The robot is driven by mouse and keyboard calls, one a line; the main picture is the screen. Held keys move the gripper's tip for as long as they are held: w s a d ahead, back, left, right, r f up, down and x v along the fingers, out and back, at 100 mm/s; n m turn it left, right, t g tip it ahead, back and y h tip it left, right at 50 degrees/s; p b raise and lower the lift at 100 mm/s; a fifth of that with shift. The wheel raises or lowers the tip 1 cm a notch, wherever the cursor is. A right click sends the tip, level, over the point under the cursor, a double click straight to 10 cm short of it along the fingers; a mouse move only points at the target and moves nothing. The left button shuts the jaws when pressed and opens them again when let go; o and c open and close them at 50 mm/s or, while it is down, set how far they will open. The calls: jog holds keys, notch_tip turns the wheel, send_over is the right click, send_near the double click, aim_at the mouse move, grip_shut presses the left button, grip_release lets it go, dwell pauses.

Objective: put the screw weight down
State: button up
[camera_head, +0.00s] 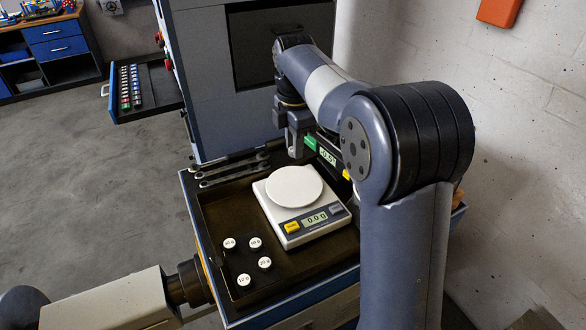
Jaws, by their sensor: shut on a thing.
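My gripper (297,150) points down behind the white scale, near the cabinet front. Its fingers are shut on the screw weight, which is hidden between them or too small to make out. The gripper is beside a dark panel with a green part (310,143) and a small lit display (327,156). The scale (306,222) has a round white pan (294,185), which is empty. Its display (315,219) appears to read zero. Several white-topped weights (229,243) stand upright at the front left of the dark tray (221,205).
Wrench-like tools (230,170) lie along the tray's back left edge. An open drawer (147,93) with rows of small coloured pieces juts out at upper left. My arm hides the bench's right side. Bare tray floor lies left of the scale.

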aim_at(294, 184)
notch_tip(294, 184, down, 9)
jog(key=shift+s+f+p, duration=0.1)
jog(key=shift+f+p, duration=0.05)
jog(key=shift+p, duration=0.35)
jog(key=shift+f, duration=0.15)
jog(key=o, duration=1)
notch_tip(294, 184, up, 12)
jog(key=shift+r+b, duration=0.2)
jog(key=shift+b, duration=0.15)
jog(key=shift+f, duration=0.1)
